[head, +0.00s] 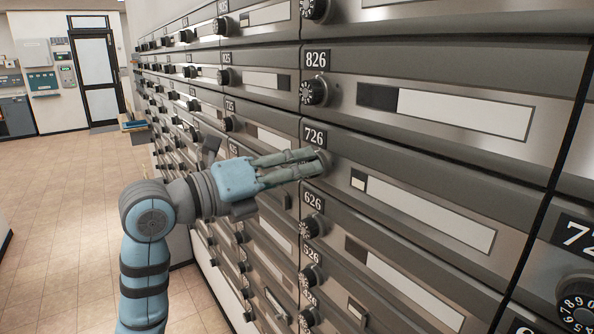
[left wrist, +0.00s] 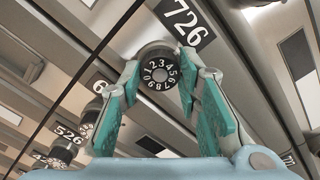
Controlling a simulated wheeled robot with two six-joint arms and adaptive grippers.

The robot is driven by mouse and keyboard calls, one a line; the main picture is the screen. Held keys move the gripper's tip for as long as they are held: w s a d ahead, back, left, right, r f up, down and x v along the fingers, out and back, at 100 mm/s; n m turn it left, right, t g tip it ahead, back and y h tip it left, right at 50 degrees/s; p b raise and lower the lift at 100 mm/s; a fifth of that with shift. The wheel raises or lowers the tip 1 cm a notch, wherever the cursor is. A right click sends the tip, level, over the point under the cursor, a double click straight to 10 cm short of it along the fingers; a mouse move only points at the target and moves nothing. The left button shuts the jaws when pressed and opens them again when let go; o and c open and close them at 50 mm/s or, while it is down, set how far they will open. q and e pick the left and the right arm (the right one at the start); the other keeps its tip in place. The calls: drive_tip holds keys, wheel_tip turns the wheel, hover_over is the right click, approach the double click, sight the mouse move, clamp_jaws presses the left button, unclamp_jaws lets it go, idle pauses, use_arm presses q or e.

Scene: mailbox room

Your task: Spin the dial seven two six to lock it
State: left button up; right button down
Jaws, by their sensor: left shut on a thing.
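The dial of mailbox 726 (left wrist: 160,73) is a round black knob with white digits, just below its number plate (left wrist: 186,20) in the left wrist view. In the head view the plate 726 (head: 314,135) shows, and the dial is mostly hidden behind my fingers. My left gripper (head: 322,163) reaches in from the left and is shut on this dial, with its fingertips at the mailbox front. In the left wrist view the two teal-padded fingers (left wrist: 163,90) stand on either side of the dial. My right gripper is not in view.
Mailbox 826 (head: 315,91) with its dial is above, and mailbox 626 (head: 312,227) with its dial is below, close to my gripper. More mailbox rows run off to the left. The tiled floor (head: 60,190) on the left is open, with a door (head: 97,75) far back.

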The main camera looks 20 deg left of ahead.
use_arm(q)
drive_tip(key=shift+f, duration=0.15)
drive_tip(key=o, duration=1.1)
drive_tip(key=shift+d, duration=0.1)
drive_tip(key=shift+o, duration=0.2)
drive_tip(key=v, duration=1.2)
